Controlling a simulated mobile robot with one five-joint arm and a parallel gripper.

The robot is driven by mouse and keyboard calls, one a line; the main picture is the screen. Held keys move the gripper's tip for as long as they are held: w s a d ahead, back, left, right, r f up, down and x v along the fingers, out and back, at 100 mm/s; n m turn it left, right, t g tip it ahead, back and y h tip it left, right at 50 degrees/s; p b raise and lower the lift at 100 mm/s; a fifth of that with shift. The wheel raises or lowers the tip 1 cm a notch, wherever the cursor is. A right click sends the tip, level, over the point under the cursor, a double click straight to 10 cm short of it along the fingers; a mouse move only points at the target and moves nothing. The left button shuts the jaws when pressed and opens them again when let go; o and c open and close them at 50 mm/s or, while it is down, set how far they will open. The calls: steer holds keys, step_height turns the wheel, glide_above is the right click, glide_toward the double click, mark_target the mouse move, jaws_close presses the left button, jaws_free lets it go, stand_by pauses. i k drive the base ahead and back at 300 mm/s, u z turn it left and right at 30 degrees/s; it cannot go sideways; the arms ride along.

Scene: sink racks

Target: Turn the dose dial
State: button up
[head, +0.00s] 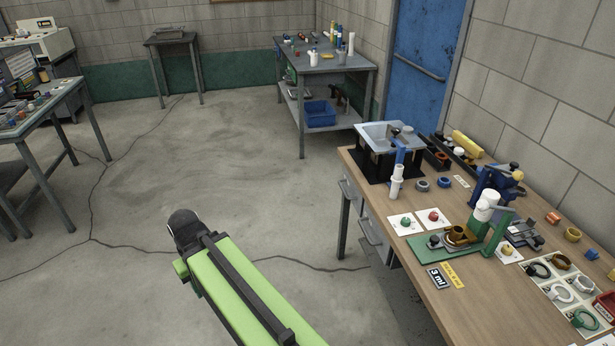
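A dosing-type stand with a green base plate (422,250) and a green upright frame sits on the wooden workbench (465,310) at the right. A white bottle-shaped part (487,206) stands at its top, and a brass-coloured cup (456,234) sits on the base. A small dark knob (434,241) shows at the plate's left; I cannot tell whether it is the dose dial. A black card reading "3 ml" (437,278) lies in front, beside a yellow label (453,274). My green arm link rises from the bottom, left of the bench; my gripper is not visible.
Behind the stand are a grey sink basin (388,136) on a black frame and a blue clamp-like device (492,184). Cards with coloured knobs (433,218) and a board of rings (561,292) lie nearby. The floor (200,170) left of the bench is open.

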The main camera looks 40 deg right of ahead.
mark_target(406, 222)
steer(key=z, duration=5)
steer(key=i, duration=0.1)
steer(key=u, duration=2.9)
steer(key=k, duration=1.35)
steer(key=u, duration=0.15)
steer(key=i, duration=1.35)
steer(key=z, duration=0.05)
steer(key=k, duration=0.2)
